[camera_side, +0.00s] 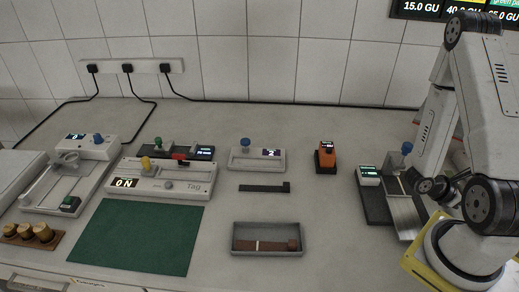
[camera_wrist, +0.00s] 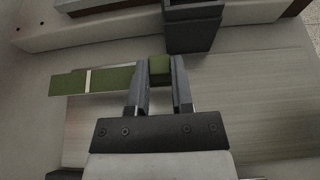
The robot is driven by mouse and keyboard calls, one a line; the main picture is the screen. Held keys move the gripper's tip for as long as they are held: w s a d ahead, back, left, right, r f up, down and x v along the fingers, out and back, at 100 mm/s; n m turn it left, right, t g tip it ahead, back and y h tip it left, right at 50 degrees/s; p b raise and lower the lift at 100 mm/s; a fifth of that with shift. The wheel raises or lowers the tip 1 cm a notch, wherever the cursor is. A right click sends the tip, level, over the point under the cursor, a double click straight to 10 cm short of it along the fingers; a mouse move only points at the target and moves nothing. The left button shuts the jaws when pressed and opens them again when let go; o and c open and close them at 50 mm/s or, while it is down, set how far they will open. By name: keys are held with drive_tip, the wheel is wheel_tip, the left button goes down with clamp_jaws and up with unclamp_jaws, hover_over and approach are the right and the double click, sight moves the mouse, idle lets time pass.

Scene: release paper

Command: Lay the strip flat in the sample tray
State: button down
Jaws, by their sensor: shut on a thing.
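A green strip (camera_wrist: 115,79) with a white band lies across the left of the wrist view, and its thicker green end block (camera_wrist: 159,68) sits between the fingers of my gripper (camera_wrist: 161,72). My gripper is shut on that block. It stands over a pale brushed plate (camera_wrist: 260,95). In the side view my gripper and the green strip are hidden behind my arm at the right. A grey shallow tray (camera_side: 268,226) at the front middle holds a brown strip (camera_side: 275,246) with a white band and a block at its right end.
A dark block (camera_wrist: 192,25) stands just beyond my fingertips. In the side view, a green mat (camera_side: 138,237) lies left of the tray. A dark bar (camera_side: 262,188), an orange device (camera_side: 325,157) and several instruments stand behind. The bench between tray and my arm is clear.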

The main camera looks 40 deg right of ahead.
drive_tip(key=shift+f, duration=0.15)
drive_tip(key=shift+f, duration=1.85)
drive_tip(key=shift+f, duration=0.15)
drive_tip(key=c, duration=0.5)
unclamp_jaws()
drive_tip(key=shift+a+r, duration=0.1)
drive_tip(key=shift+r, duration=0.1)
drive_tip(key=shift+w+a+r, duration=0.1)
drive_tip(key=shift+w, duration=0.1)
drive_tip(key=shift+v, duration=5.7)
